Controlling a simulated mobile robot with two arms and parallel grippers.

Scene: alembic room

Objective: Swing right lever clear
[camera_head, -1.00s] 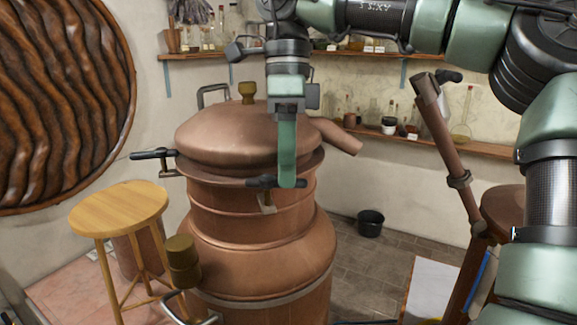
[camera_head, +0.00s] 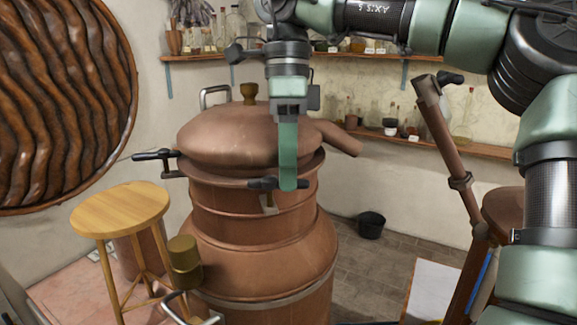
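A large copper still (camera_head: 262,215) stands in the middle with a domed copper lid (camera_head: 235,135) on it. The right lever (camera_head: 262,183), a dark handle, lies across the rim at the front of the lid, roughly level. A second dark lever (camera_head: 152,155) sticks out to the left of the rim. My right gripper (camera_head: 288,183) points straight down, with its green finger overlapping the right end of the right lever. I see the finger edge-on, so I cannot tell whether it grips the lever. My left gripper is not in view.
A wooden stool (camera_head: 120,210) stands left of the still. A brass-topped fitting (camera_head: 183,262) is at the lower front. A copper pipe (camera_head: 340,138) leaves the lid to the right. A black bucket (camera_head: 370,225) stands on the floor behind. Shelves with bottles line the back wall.

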